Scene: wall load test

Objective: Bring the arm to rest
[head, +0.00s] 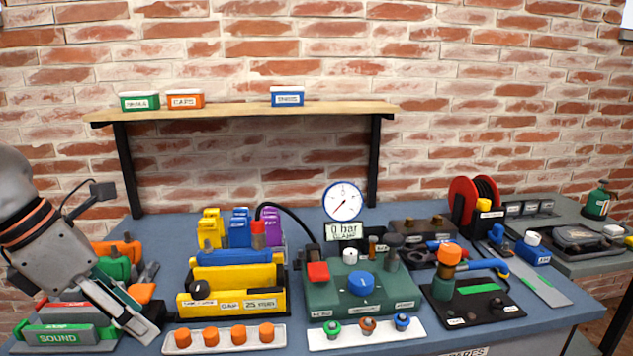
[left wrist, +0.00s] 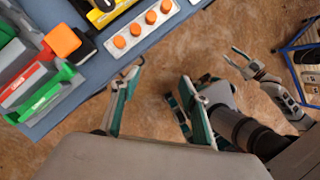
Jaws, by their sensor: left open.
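My left gripper (head: 140,325) reaches in from the left in the head view, pointing down at the front left edge of the bench (head: 590,303). Its fingers are apart and empty in the left wrist view (left wrist: 158,105), with brown floor between and beyond them. In the head view it is close to the grey block marked SOUND (head: 58,338); whether they touch is unclear. Other arm parts (left wrist: 240,130) show at the right of the left wrist view, overlapped by a left finger.
A white strip with orange caps (head: 224,338) lies right of the gripper. Behind are a yellow gap gauge block (head: 235,303) and a green pressure unit (head: 362,290). A wall shelf (head: 245,111) carries small bins. A blue-framed stand (left wrist: 300,60) is at the right of the wrist view.

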